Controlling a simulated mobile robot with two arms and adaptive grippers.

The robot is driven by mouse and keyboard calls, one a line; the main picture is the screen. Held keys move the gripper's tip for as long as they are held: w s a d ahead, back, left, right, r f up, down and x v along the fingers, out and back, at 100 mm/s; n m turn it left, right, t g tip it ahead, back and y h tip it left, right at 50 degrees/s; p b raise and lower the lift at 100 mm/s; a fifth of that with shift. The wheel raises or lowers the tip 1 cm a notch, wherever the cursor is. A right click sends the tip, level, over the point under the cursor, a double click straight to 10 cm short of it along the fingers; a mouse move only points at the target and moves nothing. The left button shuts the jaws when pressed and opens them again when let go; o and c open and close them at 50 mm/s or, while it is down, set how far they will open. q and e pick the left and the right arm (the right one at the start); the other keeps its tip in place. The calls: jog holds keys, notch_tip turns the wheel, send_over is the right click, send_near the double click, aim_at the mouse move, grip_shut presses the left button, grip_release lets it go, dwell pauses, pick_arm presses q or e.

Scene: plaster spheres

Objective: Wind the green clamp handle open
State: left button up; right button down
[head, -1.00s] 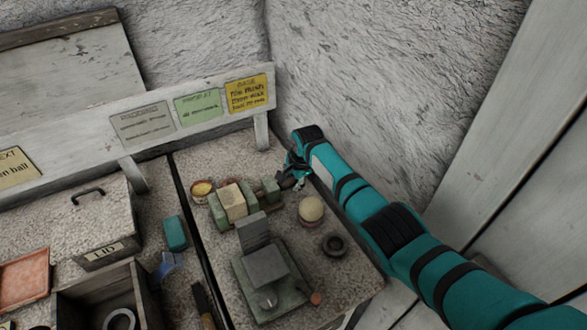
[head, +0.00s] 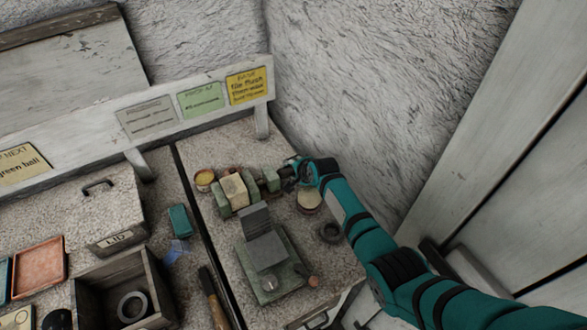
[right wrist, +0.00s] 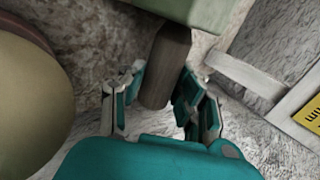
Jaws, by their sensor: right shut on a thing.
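The green clamp (head: 271,181) stands at the back of the stone-topped bench, with a cream block (head: 234,190) between its green jaws. Its dark handle (right wrist: 168,62) sticks out of a green end piece (right wrist: 185,10) in the right wrist view. My right gripper (head: 291,173) is at the clamp's right end, its fingers (right wrist: 158,95) on both sides of the handle and shut on it. In the head view the gripper hides most of the handle. My left gripper is not in view.
A pale ball (head: 309,198) in a cup sits close beside my right gripper and looms at left in the wrist view (right wrist: 28,95). A dark ring (head: 330,232) and a grey-green stand (head: 270,265) are in front. A yellow-topped pot (head: 204,178) is left of the clamp.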

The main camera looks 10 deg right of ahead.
jog(key=shift+f, duration=0.1)
jog(key=c, duration=0.9)
grip_release()
notch_tip(320, 180, up, 10)
jog(key=shift+r, duration=0.1)
